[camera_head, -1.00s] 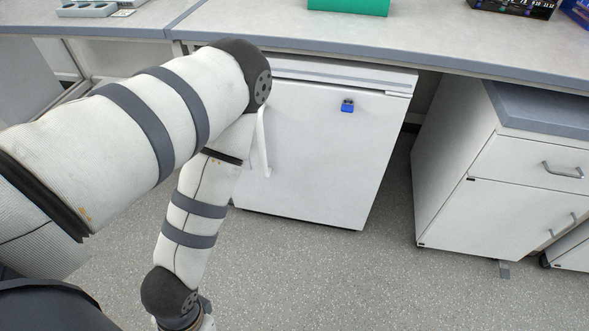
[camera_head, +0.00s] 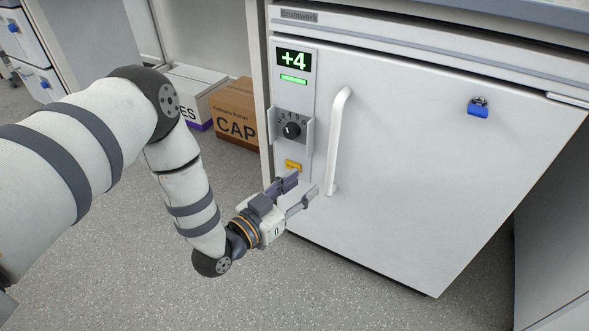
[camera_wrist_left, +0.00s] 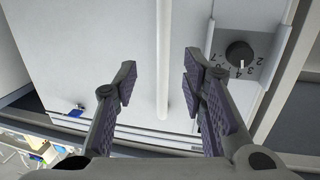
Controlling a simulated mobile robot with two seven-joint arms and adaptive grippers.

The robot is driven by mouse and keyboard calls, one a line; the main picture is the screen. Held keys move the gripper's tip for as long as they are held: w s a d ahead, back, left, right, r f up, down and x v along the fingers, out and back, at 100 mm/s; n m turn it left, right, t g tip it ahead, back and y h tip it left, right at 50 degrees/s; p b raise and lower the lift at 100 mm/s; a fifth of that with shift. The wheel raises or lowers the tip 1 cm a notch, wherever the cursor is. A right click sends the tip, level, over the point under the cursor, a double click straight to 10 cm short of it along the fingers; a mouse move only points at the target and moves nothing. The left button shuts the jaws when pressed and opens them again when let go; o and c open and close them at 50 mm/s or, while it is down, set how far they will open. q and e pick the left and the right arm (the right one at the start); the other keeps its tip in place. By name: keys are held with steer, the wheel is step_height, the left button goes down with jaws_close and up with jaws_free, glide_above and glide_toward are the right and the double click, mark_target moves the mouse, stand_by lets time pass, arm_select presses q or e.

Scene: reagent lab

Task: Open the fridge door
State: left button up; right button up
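The white fridge (camera_head: 430,150) stands under the bench with its door closed. Its white vertical bar handle (camera_head: 338,140) is near the door's left edge. My left gripper (camera_head: 299,189) is open, just left of the handle's lower end in the head view. In the left wrist view the handle (camera_wrist_left: 163,60) runs down between the two spread fingers of the gripper (camera_wrist_left: 160,85); neither finger visibly touches it. A small blue lock (camera_head: 478,107) is on the door's upper right. My right gripper is not in view.
A panel left of the handle has a +4 display (camera_head: 293,59) and a dial (camera_head: 291,129). Cardboard boxes (camera_head: 236,112) stand left of the fridge. The speckled floor (camera_head: 330,285) in front is clear.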

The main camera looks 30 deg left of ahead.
mark_target(330, 156)
arm_select(q)
steer(key=shift+t, duration=0.3)
steer(key=b+x, duration=0.1)
steer(key=x, duration=0.3)
steer(key=b+x, duration=0.1)
steer(key=x, duration=0.2)
steer(key=r+b+x, duration=0.1)
steer(key=x, duration=0.3)
steer(key=shift+w+a+r, duration=0.1)
steer(key=shift+w, duration=0.3)
steer(key=shift+w+r, duration=0.15)
steer(key=shift+w, duration=0.35)
jaws_close()
